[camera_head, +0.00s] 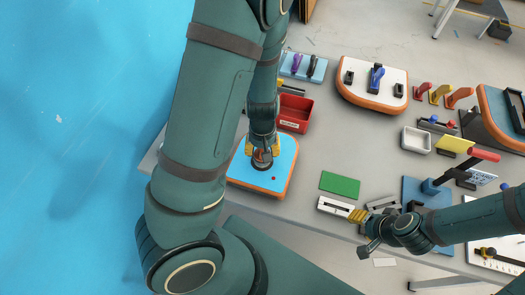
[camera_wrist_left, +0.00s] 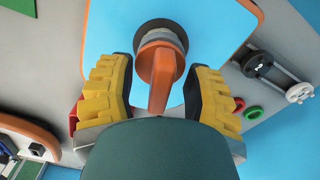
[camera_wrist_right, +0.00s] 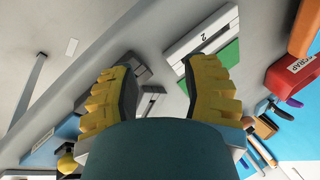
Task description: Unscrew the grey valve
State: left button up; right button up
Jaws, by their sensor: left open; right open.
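A valve (camera_wrist_left: 160,62) stands on a blue board (camera_head: 254,176) with an orange edge. In the left wrist view it shows an orange lever handle above a grey collar and a dark base ring. My left gripper (camera_head: 262,152) is open above the board, with its yellow fingers on either side of the handle and visible gaps between. In the head view the gripper mostly hides the valve. My right gripper (camera_head: 358,214) is open and empty by the table's front edge, near a white block (camera_wrist_right: 200,40) and a green plate (camera_head: 340,184).
A red bin (camera_head: 295,113) stands behind the blue board. A black-and-white fitting (camera_wrist_left: 275,75) and red and green rings (camera_wrist_left: 254,112) lie beside the board. A white-topped board (camera_head: 372,82), a white tray (camera_head: 416,140) and a blue fixture (camera_head: 425,190) stand to the right.

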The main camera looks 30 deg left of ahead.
pick_arm(q)
jog(key=shift+f, duration=0.25)
grip_shut()
dwell(0.3)
jog(key=shift+r+n+p, duration=0.1)
jog(key=shift+n+p, duration=0.35)
jog(key=shift+n, duration=0.45)
pick_arm(e)
jog(key=shift+r, duration=0.45)
pick_arm(q)
jog(key=shift+n, duration=0.8)
pick_arm(e)
jog(key=shift+r, duration=0.2)
